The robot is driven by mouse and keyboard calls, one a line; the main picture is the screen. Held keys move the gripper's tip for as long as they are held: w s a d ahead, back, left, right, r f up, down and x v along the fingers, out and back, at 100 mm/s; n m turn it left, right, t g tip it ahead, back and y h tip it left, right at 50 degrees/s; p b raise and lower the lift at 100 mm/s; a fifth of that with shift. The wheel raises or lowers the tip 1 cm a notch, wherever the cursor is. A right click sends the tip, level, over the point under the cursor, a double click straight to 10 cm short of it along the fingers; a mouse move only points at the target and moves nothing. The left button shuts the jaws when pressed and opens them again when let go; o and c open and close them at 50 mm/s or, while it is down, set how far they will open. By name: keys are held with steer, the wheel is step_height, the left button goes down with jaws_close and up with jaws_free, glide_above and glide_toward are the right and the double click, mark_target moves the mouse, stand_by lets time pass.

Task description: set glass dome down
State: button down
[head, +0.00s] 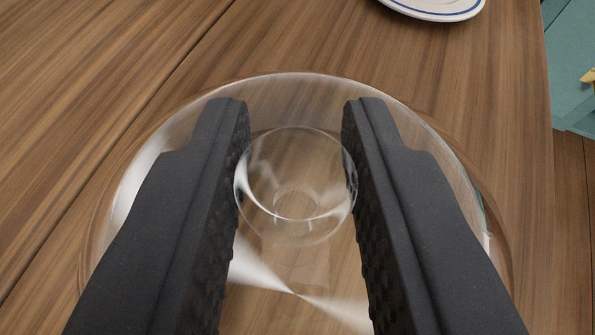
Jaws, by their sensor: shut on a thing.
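The glass dome (296,95) is clear and round, with a round glass knob (296,185) on top. My gripper (296,125) is over the dome, with its two dark textured fingers shut on the knob, one on each side. The wooden table (80,60) shows through the glass below. Whether the dome's rim touches the table or hangs just above it I cannot tell. The near part of the dome is hidden by my fingers and cut off by the bottom of the picture.
A white plate with a blue ring (436,8) lies on the table at the top right, partly out of view. The table's right edge runs down beside the dome, with a teal piece (572,70) beyond it. The table is clear to the left.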

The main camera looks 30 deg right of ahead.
steer(key=c, duration=1.2)
jaws_free()
steer(key=shift+r, duration=0.1)
steer(key=p+v, duration=0.3)
steer(key=v, duration=0.9)
